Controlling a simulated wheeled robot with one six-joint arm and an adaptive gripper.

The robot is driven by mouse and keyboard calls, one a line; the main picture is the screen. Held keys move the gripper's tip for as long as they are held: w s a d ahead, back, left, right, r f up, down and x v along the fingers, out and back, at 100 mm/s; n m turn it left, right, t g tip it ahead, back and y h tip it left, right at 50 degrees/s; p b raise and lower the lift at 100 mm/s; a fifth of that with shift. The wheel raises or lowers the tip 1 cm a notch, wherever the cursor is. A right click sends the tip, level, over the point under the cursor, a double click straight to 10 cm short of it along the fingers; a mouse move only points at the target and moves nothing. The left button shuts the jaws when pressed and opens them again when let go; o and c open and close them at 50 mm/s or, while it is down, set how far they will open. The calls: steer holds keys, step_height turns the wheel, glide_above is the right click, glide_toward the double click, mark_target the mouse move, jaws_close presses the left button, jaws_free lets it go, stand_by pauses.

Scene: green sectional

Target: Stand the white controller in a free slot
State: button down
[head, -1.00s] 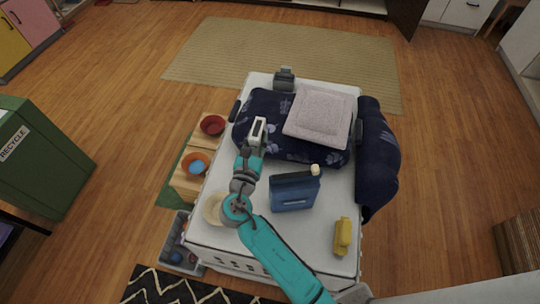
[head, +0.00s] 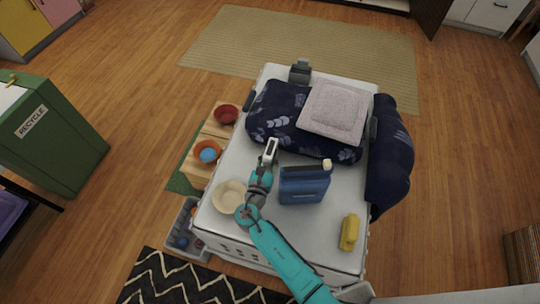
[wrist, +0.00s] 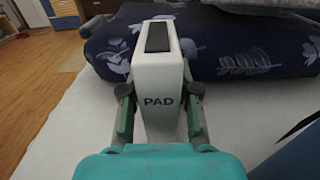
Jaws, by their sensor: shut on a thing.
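The white controller (wrist: 158,85), a narrow upright block marked PAD with a dark strip on top, is between the fingers of my gripper (wrist: 160,118). My gripper is shut on it. In the head view the controller (head: 270,148) is above the white surface (head: 325,225), close to the near edge of the dark patterned bedding (head: 265,110). The blue jug-like container (head: 304,186) stands to the right of my gripper (head: 265,162). I cannot make out a slot in either view.
A cream bowl (head: 229,195) is beside my arm, and a yellow object (head: 349,232) lies at the right. A folded pink blanket (head: 335,110) is on the bedding. The white surface between the container and yellow object is clear.

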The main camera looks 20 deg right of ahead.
steer(key=shift+f, duration=0.1)
steer(key=c, duration=0.8)
jaws_free()
steer(key=shift+c, duration=0.2)
